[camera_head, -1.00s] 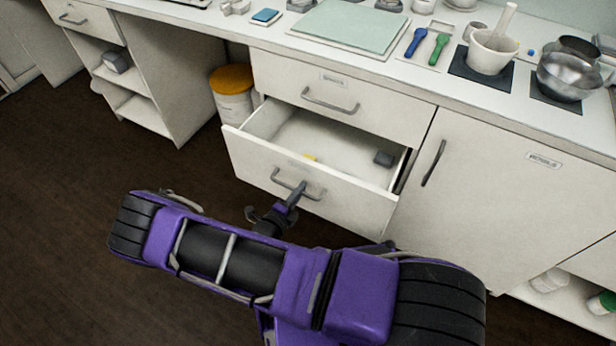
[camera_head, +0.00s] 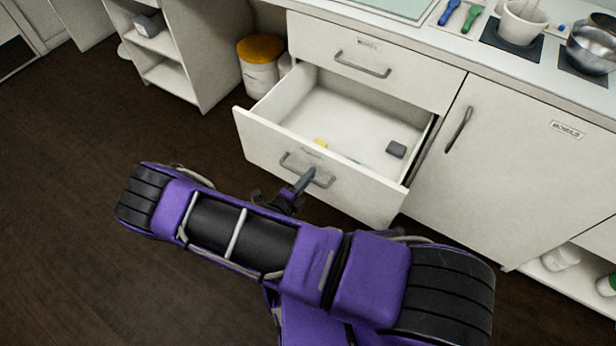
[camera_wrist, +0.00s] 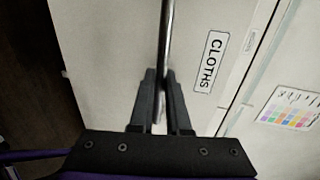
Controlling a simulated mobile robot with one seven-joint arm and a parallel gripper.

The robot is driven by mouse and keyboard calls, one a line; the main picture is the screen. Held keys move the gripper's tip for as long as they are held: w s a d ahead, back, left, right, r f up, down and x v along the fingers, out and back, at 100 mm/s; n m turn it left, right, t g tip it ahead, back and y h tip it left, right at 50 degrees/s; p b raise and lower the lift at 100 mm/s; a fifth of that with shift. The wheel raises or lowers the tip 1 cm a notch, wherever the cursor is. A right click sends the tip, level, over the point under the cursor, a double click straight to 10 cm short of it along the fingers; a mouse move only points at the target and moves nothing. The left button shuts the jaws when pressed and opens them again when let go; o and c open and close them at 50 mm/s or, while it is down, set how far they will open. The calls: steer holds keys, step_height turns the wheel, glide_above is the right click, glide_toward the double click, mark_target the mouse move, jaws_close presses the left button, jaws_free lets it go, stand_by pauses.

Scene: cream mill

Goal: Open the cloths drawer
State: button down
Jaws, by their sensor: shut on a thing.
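The cloths drawer (camera_head: 342,190) is the lower drawer of the cabinet and stands well open. Its front carries the label CLOTHS (camera_wrist: 209,62), readable in the wrist view. Inside lie a small yellow thing (camera_head: 320,143) and a dark grey block (camera_head: 396,149). My gripper (camera_head: 308,176) is shut on the drawer's bar handle (camera_head: 290,163); in the wrist view the fingers (camera_wrist: 162,82) close around the handle bar (camera_wrist: 167,30).
A closed drawer (camera_head: 400,72) is above, and a closed cabinet door (camera_head: 520,150) marked BOWLS is at right. A white bin with an orange lid (camera_head: 260,48) stands left of the drawer. The dark floor (camera_head: 90,250) at left is clear.

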steer(key=shift+s, duration=0.1)
stand_by(0.3)
steer(key=c, duration=0.9)
jaws_free()
steer(key=p+v, duration=0.1)
steer(key=v, duration=1.6)
steer(key=shift+s+a, duration=0.15)
steer(key=shift+s, duration=0.05)
